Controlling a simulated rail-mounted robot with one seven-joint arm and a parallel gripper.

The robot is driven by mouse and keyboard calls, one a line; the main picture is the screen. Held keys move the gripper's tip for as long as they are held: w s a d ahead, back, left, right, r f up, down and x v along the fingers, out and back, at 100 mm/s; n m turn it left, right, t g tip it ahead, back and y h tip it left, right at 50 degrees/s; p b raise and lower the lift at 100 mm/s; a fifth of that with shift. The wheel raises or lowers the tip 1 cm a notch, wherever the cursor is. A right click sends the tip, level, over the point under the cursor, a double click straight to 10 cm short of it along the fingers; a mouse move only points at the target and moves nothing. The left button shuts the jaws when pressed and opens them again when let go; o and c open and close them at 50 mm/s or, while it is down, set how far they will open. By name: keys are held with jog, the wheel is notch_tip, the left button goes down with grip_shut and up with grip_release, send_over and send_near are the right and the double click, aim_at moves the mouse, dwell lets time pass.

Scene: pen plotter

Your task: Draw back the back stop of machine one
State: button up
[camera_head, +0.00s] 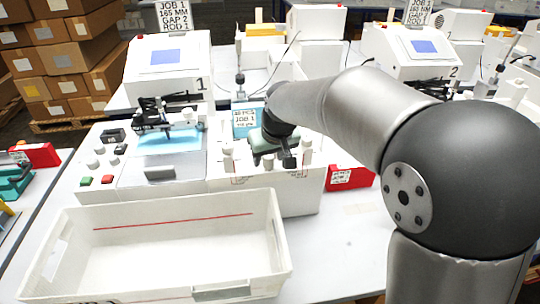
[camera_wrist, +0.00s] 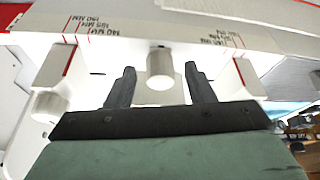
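Machine one (camera_head: 150,85), a white housing with a blue screen and a "1", stands at left behind a pen carriage and a blue sheet (camera_head: 170,140). My gripper (camera_head: 275,158) is over the white unit at its right; in the wrist view its two dark fingers (camera_wrist: 160,78) point at that unit. The fingers are open, one on each side of a short white round knob (camera_wrist: 160,62), with gaps on both sides. Red scale lines marked in millimetres show on the white unit (camera_wrist: 140,22). Which part is the back stop, I cannot tell for certain.
White side posts flank the unit (camera_head: 228,160), also seen in the wrist view (camera_wrist: 47,105). An empty white tray (camera_head: 60,225) stands in front. A red box (camera_head: 350,178) is at right, and machine two (camera_head: 420,55) stands behind my arm. Bare table lies right of the tray.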

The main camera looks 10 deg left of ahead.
jog(key=v, duration=1.7)
jog(key=shift+r, duration=0.25)
jog(key=s+d+f+m+g+h, duration=0.2)
jog(key=s+d+f+m, duration=0.4)
jog(key=s+d+f, duration=1.4)
jog(key=shift+s+d+f+g+p, duration=0.35)
jog(key=shift+d+f+g, duration=0.15)
jog(key=shift+f+g, duration=0.3)
